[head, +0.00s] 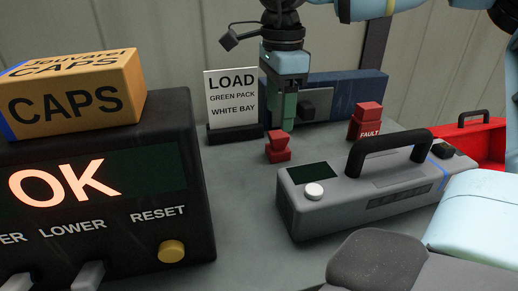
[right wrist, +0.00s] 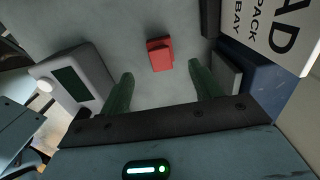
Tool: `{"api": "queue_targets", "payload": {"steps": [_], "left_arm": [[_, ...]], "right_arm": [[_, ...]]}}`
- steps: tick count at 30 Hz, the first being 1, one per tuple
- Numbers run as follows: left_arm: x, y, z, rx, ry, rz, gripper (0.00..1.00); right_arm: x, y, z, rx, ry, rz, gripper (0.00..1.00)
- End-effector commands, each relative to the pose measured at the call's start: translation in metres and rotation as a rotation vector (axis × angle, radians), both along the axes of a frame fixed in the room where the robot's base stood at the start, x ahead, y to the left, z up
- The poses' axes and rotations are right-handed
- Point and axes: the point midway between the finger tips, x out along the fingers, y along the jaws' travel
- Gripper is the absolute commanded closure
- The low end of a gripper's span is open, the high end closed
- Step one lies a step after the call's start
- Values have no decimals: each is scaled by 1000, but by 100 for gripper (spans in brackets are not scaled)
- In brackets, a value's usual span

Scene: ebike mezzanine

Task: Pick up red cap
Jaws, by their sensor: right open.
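A small red cap (head: 278,147) stands on the grey table, left of the grey battery pack. It also shows in the right wrist view (right wrist: 160,54), centred beyond the gap between my fingers. My right gripper (head: 289,122) comes down from the top, just above and behind the cap in the head view. Its two green fingers are apart with nothing between them, as the right wrist view (right wrist: 162,78) shows. The gripper does not appear to touch the cap. A second red piece marked FAULT (head: 365,122) stands farther right. My left gripper is out of view.
The grey pack (head: 330,200) with its black handle stands right of the cap. A LOAD sign (head: 232,98) and a blue block (head: 355,93) stand behind. A black OK box (head: 100,200) carrying a CAPS carton (head: 75,92) is left. A red bin (head: 480,142) is right.

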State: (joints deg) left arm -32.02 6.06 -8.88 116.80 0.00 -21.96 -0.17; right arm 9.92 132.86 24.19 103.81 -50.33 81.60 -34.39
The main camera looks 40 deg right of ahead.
Motion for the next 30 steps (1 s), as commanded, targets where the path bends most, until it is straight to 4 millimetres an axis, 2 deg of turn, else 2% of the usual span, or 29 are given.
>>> {"api": "queue_targets", "payload": {"steps": [7,15,20,30], "left_arm": [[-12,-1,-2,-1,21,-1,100],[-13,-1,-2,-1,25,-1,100],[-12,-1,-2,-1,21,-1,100],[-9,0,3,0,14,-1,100]], "right_arm": [[0,0,-3,0,1,0,36],[0,-1,-27,0,2,0,36],[-1,-1,-30,0,2,0,36],[-6,-6,-72,0,4,1,36]]}}
